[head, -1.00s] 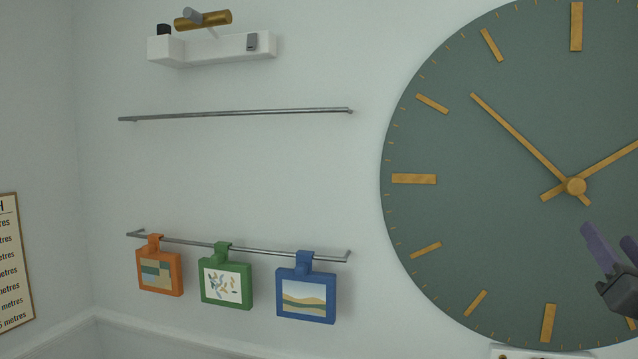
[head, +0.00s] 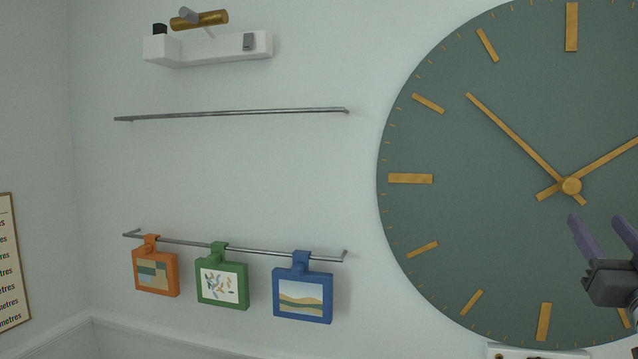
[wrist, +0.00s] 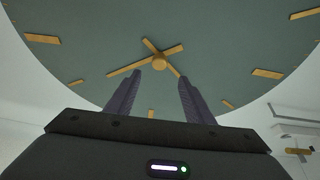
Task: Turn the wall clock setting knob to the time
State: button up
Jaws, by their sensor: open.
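The wall clock (head: 470,200) is a large dark green disc with gold hour bars, cut off by the right edge of the head view. Its two gold hands meet at a round gold hub (head: 571,186); one points to the upper left, the other to the upper right. The hub also shows in the wrist view (wrist: 159,62), beyond the fingertips. My gripper (head: 598,217) is open and empty in front of the lower part of the dial. Its two purple fingers (wrist: 160,82) are spread apart, with nothing between them. I cannot make out a separate setting knob.
A white box (head: 545,352) shows partly below the clock. Orange (head: 168,288), green (head: 236,303) and blue (head: 290,315) framed pictures hang on a lower rail (head: 190,241). An empty rail (head: 230,112) and a white shelf (head: 215,50) are above. A poster (head: 12,270) is at the left edge.

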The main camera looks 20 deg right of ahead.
aim_at(572, 190)
jog(key=x, duration=1.2)
jog(key=shift+s, duration=0.1)
jog(key=shift+c, duration=0.6)
jog(key=c, duration=0.9)
